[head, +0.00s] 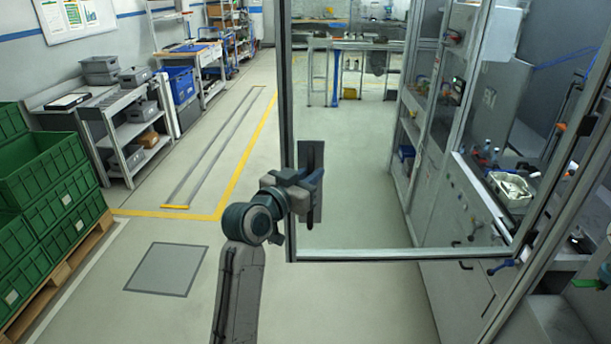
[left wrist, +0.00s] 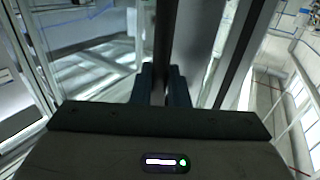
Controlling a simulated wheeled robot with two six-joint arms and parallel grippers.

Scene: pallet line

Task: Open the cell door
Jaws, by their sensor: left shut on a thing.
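The cell door (head: 400,255) is a clear panel in a grey metal frame. It stands swung out from the cell (head: 465,215), which is on the right in the head view. A dark upright handle (head: 311,215) is on the door's free left edge. My left gripper (head: 306,180) is shut on this handle. In the left wrist view, the two dark fingers (left wrist: 162,88) close around an upright bar, and the body of the gripper hides the lower part. My right gripper is not in view.
Green crates (head: 40,170) stand on a wooden pallet (head: 60,250) at the left. A grey shelf cart (head: 120,125) is behind them. Floor left of the door is clear, with a flat grey plate (head: 166,269) and yellow line (head: 170,213). A workbench (head: 350,45) stands far behind the door.

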